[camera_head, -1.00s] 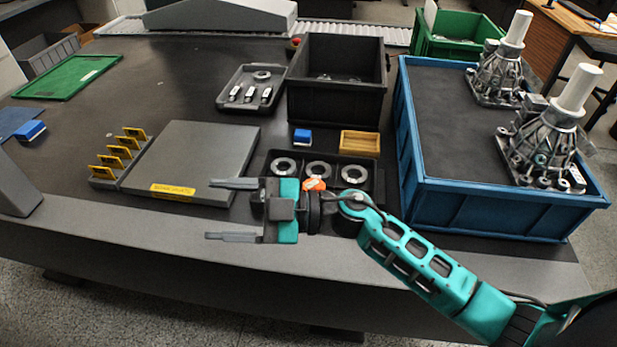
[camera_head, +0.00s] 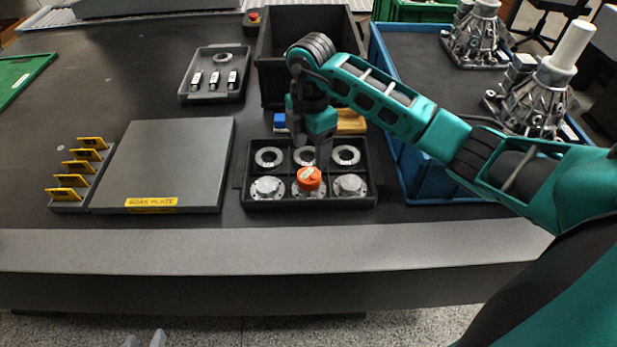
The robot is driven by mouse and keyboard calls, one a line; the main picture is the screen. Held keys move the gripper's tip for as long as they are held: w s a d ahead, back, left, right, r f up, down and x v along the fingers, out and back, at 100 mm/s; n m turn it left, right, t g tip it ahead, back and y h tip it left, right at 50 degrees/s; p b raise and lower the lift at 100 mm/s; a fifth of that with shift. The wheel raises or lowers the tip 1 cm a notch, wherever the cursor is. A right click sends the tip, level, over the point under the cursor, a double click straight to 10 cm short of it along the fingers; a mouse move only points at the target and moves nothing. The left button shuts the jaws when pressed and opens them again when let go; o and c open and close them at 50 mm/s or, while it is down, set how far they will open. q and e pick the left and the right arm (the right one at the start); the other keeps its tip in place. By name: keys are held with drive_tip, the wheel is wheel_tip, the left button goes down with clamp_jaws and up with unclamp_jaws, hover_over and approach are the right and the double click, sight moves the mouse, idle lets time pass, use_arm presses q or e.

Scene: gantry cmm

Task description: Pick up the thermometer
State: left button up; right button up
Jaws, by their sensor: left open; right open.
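A small orange round device with a pale face, which appears to be the thermometer (camera_head: 309,179), sits on the middle front metal part in the black compartment tray (camera_head: 372,199). My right gripper (camera_head: 311,145) points down just behind and above it, apart from it as far as I can see. Its jaws are open and empty, with the fingers hard to make out against the dark tray. My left gripper (camera_head: 145,340) shows only its two pale fingertips at the bottom edge, apart and empty, well below the table's front edge.
The tray holds several metal rings and flanged parts. A grey soak plate (camera_head: 170,160) and a rack with yellow tags (camera_head: 70,204) stand left. A black bin (camera_head: 275,85), a blue block (camera_head: 281,122) and a wooden tray (camera_head: 351,122) are behind; a blue crate (camera_head: 425,185) is right.

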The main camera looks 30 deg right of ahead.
sight(311, 174)
wheel_tip(311, 174, down, 8)
drive_tip(key=shift+s+a+b, duration=0.1)
drive_tip(key=shift+b, duration=0.25)
drive_tip(key=c, duration=0.9)
drive_tip(key=shift+r, duration=0.1)
drive_tip(key=shift+c, duration=0.2)
